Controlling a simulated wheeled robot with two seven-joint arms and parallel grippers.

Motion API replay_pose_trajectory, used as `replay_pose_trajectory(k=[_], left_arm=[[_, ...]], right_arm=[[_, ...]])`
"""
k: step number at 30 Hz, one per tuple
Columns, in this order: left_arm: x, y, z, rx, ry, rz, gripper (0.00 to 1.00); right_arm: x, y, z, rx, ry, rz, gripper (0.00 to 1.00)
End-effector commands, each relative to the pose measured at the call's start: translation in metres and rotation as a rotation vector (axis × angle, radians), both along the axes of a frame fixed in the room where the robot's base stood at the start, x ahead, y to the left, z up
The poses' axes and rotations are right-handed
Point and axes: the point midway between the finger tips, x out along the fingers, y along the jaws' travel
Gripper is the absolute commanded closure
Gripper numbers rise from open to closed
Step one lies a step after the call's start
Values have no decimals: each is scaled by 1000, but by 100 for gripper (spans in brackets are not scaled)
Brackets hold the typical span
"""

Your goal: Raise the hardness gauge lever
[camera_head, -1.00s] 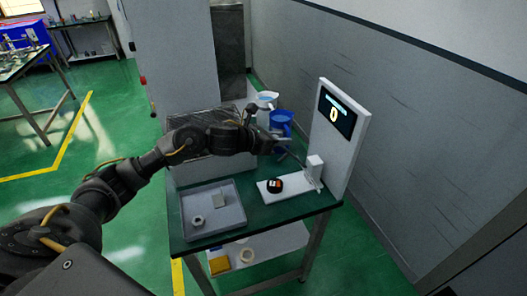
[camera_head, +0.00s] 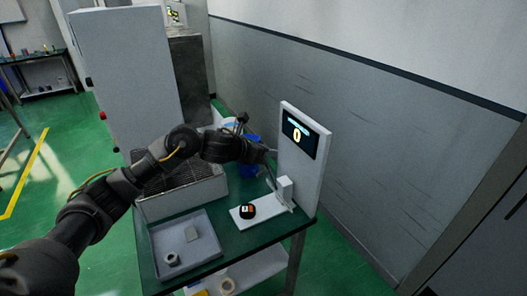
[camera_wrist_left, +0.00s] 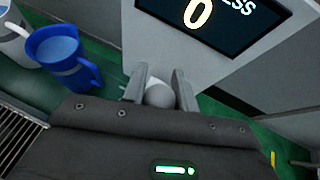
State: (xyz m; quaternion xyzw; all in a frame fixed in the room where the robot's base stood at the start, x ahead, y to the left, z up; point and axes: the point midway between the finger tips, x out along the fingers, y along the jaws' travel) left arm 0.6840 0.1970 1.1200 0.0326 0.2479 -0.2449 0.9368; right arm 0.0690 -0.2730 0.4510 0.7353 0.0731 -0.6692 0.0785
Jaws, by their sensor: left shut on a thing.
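The hardness gauge (camera_head: 307,180) is a white upright panel with a black screen (camera_head: 298,134) reading 0; the screen also shows in the left wrist view (camera_wrist_left: 215,18). A small white block (camera_head: 284,188) stands at its foot, and the thin lever (camera_head: 270,180) runs up from there to my left gripper (camera_head: 271,156). In the left wrist view my left gripper (camera_wrist_left: 158,88) is shut on the lever's pale rounded end (camera_wrist_left: 160,94), with a finger on each side. A black and orange puck (camera_head: 247,211) sits on the gauge's white base plate (camera_head: 262,214). My right gripper is out of view.
A grey tray (camera_head: 208,252) with small parts lies at the front left of the green table (camera_head: 252,241). A rack box (camera_head: 178,197) stands behind it. A blue jug (camera_wrist_left: 66,55) stands beyond my left gripper. A lower shelf (camera_head: 258,266) sits underneath.

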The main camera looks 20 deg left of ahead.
Motion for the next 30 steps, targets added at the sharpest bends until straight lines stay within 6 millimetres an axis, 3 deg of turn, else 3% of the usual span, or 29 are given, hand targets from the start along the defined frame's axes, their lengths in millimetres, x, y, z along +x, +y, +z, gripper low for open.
replay_pose_trajectory(k=[1,15,16,20,30], left_arm=[[-3,-4,-7,4,12,-12,100],[-4,-5,-10,5,16,-14,100],[-4,-5,-10,5,16,-14,69],[-4,-3,-8,4,13,-11,52],[-5,1,-2,3,5,-4,50]], right_arm=[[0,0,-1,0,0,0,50],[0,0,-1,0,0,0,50],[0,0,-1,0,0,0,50],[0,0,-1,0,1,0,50],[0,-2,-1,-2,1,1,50]])
